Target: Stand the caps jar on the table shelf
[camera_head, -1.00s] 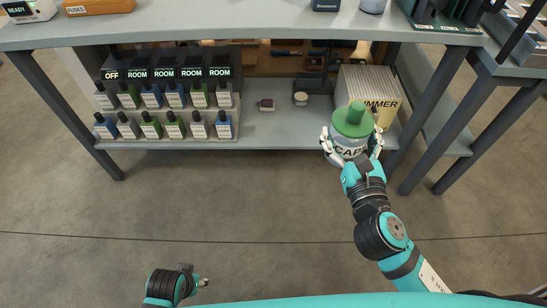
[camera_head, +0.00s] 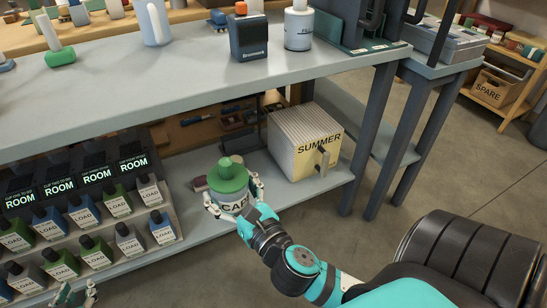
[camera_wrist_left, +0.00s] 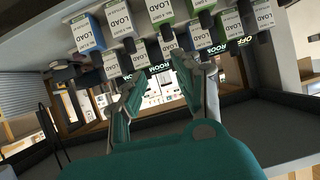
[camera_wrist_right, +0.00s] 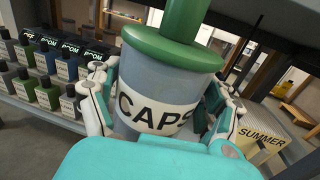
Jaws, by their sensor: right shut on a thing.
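The caps jar (camera_head: 233,203) is grey with a green lid and a CAPS label. It is upright at the lower table shelf (camera_head: 300,192), left of the SUMMER box (camera_head: 305,143). I cannot tell whether its base touches the shelf. My right gripper (camera_head: 234,197) is shut around the jar's body. In the right wrist view the jar (camera_wrist_right: 165,85) sits between both fingers, its bottom hidden. My left gripper (camera_head: 78,294) is low at the bottom left, in front of the bottles. In the left wrist view its fingers (camera_wrist_left: 160,95) are apart and empty.
Several labelled bottles (camera_head: 120,205) stand in rows on the shelf's left, with ROOM displays (camera_head: 97,172) behind. A small dark red object (camera_head: 200,184) lies behind the jar. The tabletop (camera_head: 200,75) overhangs the shelf. A table leg (camera_head: 370,135) stands to the right.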

